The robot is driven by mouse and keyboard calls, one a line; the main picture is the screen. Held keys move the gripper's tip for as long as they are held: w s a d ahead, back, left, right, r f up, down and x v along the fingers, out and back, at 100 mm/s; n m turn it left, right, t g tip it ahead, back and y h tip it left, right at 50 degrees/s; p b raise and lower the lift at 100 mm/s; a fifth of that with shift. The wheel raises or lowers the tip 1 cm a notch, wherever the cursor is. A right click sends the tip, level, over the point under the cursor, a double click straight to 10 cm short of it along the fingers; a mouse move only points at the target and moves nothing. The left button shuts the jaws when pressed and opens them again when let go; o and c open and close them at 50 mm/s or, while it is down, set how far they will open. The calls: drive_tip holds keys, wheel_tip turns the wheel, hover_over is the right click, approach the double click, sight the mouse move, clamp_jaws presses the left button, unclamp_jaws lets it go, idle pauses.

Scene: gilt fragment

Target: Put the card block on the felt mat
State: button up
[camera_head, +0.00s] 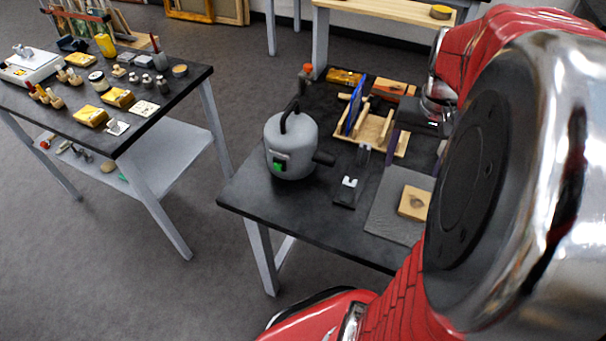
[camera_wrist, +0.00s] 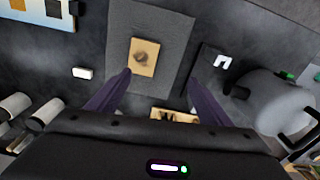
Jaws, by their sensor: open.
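A tan, flat, square-edged block with a dark mark on top, which I take for the card block (camera_head: 413,203), lies flat on the grey felt mat (camera_head: 384,210). In the wrist view the block (camera_wrist: 143,57) rests on the mat (camera_wrist: 177,28), inside its edges. My gripper (camera_wrist: 161,75) is open, its two purple fingers spread, with nothing between them. The block lies beyond the fingertips, nearer the left finger, and looks apart from them. In the head view my arm hides most of the gripper and the mat's right side.
A grey kettle-like pot (camera_head: 291,145) stands on the left of the dark table. A black piece with a white fork (camera_head: 349,187) lies between pot and mat. A wooden rack with a blue panel (camera_head: 354,104) stands behind. A small white block (camera_wrist: 82,73) lies beside the mat.

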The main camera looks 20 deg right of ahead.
drive_tip(key=a+r+n+t, duration=0.2)
drive_tip(key=a+n, duration=0.2)
drive_tip(key=a, duration=0.9)
drive_tip(key=a+r+n+t, duration=0.2)
drive_tip(key=a+n+t, duration=0.1)
drive_tip(key=a, duration=1)
drive_tip(key=shift+w+a+r+n, duration=0.15)
drive_tip(key=shift+a+r+n, duration=0.25)
drive_tip(key=shift+n, duration=0.4)
drive_tip(key=shift+c, duration=0.6)
